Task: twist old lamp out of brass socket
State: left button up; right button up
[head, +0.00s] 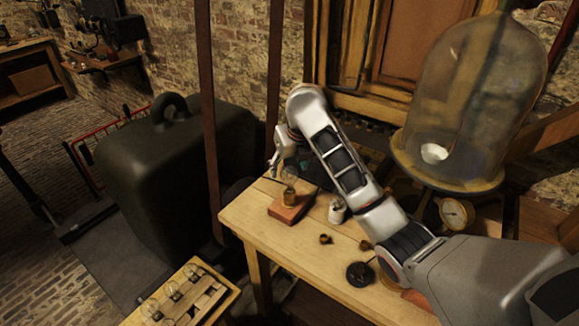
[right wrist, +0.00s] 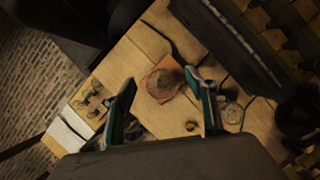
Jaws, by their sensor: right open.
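The old lamp (head: 290,174) is a clear glass bulb standing upright in the brass socket (head: 289,199). The socket is fixed on a reddish-brown wooden block (head: 297,213) near the left end of the bench. My right gripper (head: 276,162) is open and empty, just above and beside the bulb. In the right wrist view, the fingers of my right gripper (right wrist: 161,84) stand wide apart, with the wooden block (right wrist: 153,91) and the dim round lamp (right wrist: 166,79) between them. No contact can be made out. My left gripper is not seen.
A wooden tray (head: 224,301) with several bulbs is at the lower left. Small brass pieces (head: 326,239), a white-topped jar (head: 337,211) and a black round object (head: 360,273) stand on the bench (head: 262,232). A large glass dome (head: 475,95) is at the back right.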

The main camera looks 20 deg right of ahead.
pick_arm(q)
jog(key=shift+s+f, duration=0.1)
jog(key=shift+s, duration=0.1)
pick_arm(e)
jog(key=c, duration=1.2)
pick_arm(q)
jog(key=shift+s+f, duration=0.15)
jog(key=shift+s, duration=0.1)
pick_arm(e)
jog(key=shift+c, duration=0.7)
jog(key=shift+d+n+y, duration=0.15)
jog(key=shift+n+y, duration=0.15)
jog(key=shift+n, duration=0.7)
jog(key=shift+n+y, duration=0.5)
jog(key=shift+n, duration=0.7)
jog(key=shift+n+g+y, duration=0.4)
jog(key=shift+n+g, duration=0.1)
jog(key=shift+n, duration=0.5)
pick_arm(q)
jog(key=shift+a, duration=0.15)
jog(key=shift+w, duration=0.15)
